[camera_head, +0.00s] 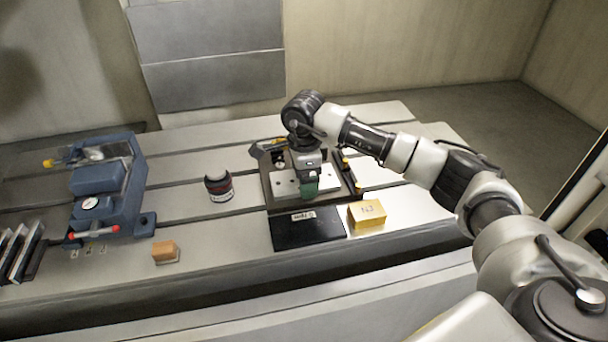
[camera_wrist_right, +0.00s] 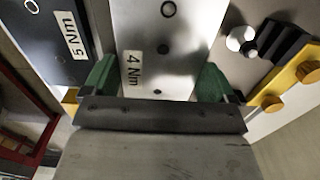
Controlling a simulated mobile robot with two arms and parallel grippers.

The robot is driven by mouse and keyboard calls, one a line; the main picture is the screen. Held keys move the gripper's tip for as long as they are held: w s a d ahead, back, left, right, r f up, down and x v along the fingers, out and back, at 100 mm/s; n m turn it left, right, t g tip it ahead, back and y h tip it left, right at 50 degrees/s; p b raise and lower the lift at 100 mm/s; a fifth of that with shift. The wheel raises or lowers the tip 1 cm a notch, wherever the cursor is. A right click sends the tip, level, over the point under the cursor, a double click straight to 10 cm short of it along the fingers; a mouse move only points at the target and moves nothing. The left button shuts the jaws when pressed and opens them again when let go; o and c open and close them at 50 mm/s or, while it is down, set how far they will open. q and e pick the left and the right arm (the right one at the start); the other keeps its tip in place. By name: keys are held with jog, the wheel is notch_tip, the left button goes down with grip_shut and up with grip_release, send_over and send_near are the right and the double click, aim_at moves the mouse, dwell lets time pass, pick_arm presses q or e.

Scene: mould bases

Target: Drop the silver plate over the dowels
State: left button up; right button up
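The silver plate (camera_head: 286,189) is a flat bright slab at the dark mould base (camera_head: 285,206), right of the table's middle. In the right wrist view the silver plate (camera_wrist_right: 185,60) shows a "4 Nm" label, a ringed hole and small dark holes. My right gripper (camera_head: 309,188) points down over it. In the wrist view the green fingers of the right gripper (camera_wrist_right: 158,82) lie against its two long edges. A round shiny post top (camera_wrist_right: 238,38) is beside the plate. Dowels under the plate are hidden; I cannot tell whether it rests on the base. My left gripper is out of view.
A black "5 Nm" plate (camera_head: 305,229) and a gold block (camera_head: 367,214) lie in front of the base. A dark jar (camera_head: 218,186), an orange block (camera_head: 164,251) and a blue machine (camera_head: 118,195) stand left. The slotted table between is clear.

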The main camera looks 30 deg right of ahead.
jog(key=shift+o, duration=0.8)
notch_tip(320, 180, up, 11)
jog(key=b, duration=0.1)
jog(key=shift+b, duration=0.3)
jog(key=shift+f, duration=0.15)
